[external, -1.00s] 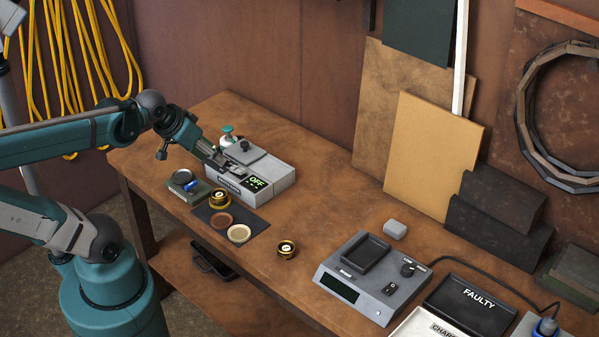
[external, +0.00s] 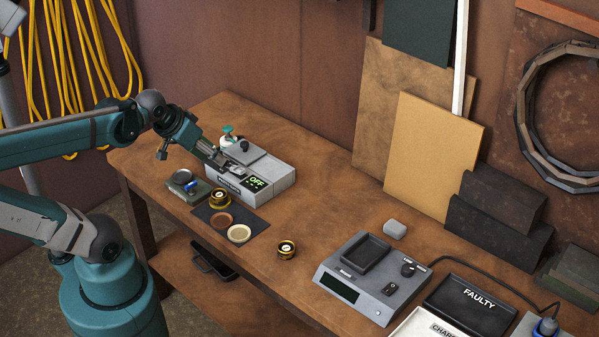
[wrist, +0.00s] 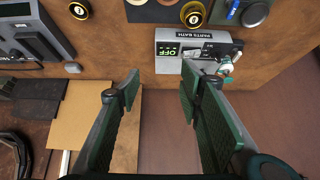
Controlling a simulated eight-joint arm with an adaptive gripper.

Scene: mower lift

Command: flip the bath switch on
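The parts bath (external: 280,184) is a light grey box with a grey lid at the back left of the bench. Its display (external: 257,183) reads OFF in green. In the external view my gripper (external: 226,164) is over the near left part of the bath. One finger overlaps the bath's edge in the wrist view; contact cannot be told. The switch is not clearly visible.
A grey tester (external: 352,291) and a FAULTY tray (external: 447,302) stand farther right.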

